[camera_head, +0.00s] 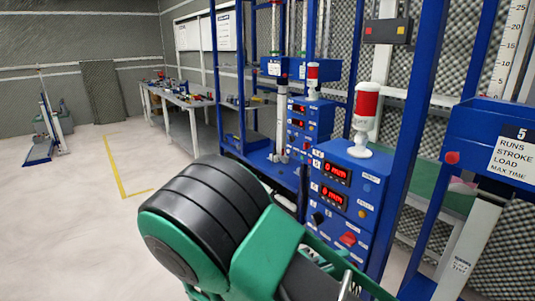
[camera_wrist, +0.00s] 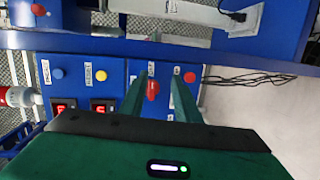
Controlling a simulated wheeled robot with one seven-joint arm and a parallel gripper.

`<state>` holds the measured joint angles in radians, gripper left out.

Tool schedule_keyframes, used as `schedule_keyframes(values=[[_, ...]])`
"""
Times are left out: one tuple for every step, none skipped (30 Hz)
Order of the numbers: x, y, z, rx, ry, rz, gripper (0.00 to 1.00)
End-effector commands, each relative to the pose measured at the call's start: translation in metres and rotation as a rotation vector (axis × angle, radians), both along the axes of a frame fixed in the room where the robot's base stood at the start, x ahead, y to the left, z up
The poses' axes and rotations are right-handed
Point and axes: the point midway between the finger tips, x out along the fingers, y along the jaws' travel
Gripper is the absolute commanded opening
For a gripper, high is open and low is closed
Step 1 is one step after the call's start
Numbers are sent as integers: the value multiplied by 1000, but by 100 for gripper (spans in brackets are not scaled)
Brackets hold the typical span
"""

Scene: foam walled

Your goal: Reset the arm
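My gripper (camera_wrist: 158,78) shows in the wrist view with its two green fingers apart and nothing held between them. A red switch (camera_wrist: 152,90) on a blue control box (camera_wrist: 112,72) appears between the fingers; I cannot tell how far beyond the tips it is. In the head view, my green and black arm (camera_head: 205,215) is bent across the lower middle, in front of the blue control box (camera_head: 345,185). The red switch also shows there (camera_head: 348,239), low on the box front. The fingertips are not clear in the head view.
Blue frame posts (camera_head: 408,140) and a red-and-white beacon (camera_head: 365,110) stand close on the right. A second control box (camera_head: 310,120) is behind. A workbench (camera_head: 190,102) with small items is farther back. The pale floor at left (camera_head: 60,215) is open, with a yellow line (camera_head: 115,170).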

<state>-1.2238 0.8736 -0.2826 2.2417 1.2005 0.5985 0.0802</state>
Motion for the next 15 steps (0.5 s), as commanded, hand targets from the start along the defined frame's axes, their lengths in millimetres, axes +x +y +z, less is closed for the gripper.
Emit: schedule_keyframes(values=[[-1,-22,4,53,19,-69,30],[-3,-33,5,84,32,-104,30],[-6,-47,6,124,48,-149,30],[-8,-57,7,153,59,-184,30],[-11,-66,7,183,70,-216,30],[-15,-79,9,224,84,-257,30],[-19,-87,10,255,93,-289,30],[-23,-96,11,285,102,-320,30],[-28,-107,12,327,113,-359,30],[-32,-115,13,359,121,-388,30],[-37,-122,14,391,127,-416,30],[-43,-132,16,433,136,-451,30],[-47,-138,17,465,142,-477,30],[-52,-145,19,496,146,-503,30],[-59,-153,21,538,152,-535,30]])
